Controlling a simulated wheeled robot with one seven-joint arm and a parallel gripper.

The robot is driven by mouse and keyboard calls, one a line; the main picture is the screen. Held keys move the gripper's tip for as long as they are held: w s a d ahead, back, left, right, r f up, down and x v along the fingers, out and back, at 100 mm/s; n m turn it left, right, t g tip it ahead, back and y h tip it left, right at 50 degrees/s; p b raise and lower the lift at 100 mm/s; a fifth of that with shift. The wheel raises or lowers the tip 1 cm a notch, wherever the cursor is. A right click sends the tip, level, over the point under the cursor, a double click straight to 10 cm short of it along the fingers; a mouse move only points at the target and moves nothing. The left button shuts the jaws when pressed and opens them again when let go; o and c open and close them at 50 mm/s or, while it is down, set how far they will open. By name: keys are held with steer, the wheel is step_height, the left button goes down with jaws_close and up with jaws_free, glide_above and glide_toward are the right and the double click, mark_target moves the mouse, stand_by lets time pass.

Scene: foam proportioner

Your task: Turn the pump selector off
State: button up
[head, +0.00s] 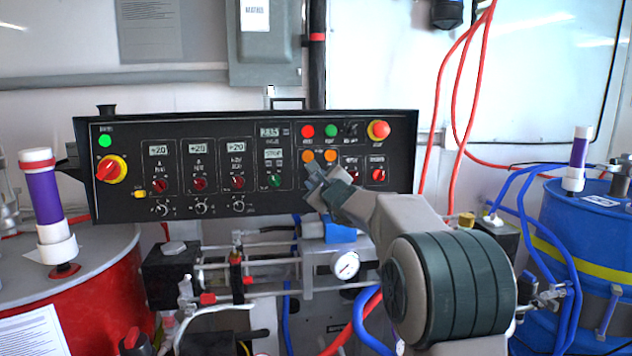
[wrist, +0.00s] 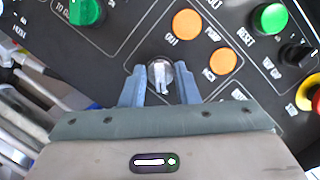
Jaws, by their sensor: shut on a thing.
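The knob's pale lever points roughly along the fingers. The gripper and arm hide this knob in the head view. No label naming it is readable.
Orange lights (wrist: 187,24), a green reset button (wrist: 271,18) and a black knob (wrist: 297,53) lie close to the fingers. A green knob (head: 274,181) is left of the gripper. A pressure gauge (head: 345,265) and hoses sit below.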

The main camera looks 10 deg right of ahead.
steer(key=n+g, duration=0.1)
steer(key=n, duration=0.4)
steer(key=shift+y, duration=0.3)
steer(key=shift+n+g, duration=0.7)
steer(key=shift+n, duration=1.3)
steer(key=o, duration=0.6)
steer(key=shift+r, duration=0.1)
steer(key=b+v, duration=0.2)
steer(key=v, duration=1.1)
steer(key=shift+s+d, duration=0.2)
steer(key=shift+s, duration=0.2)
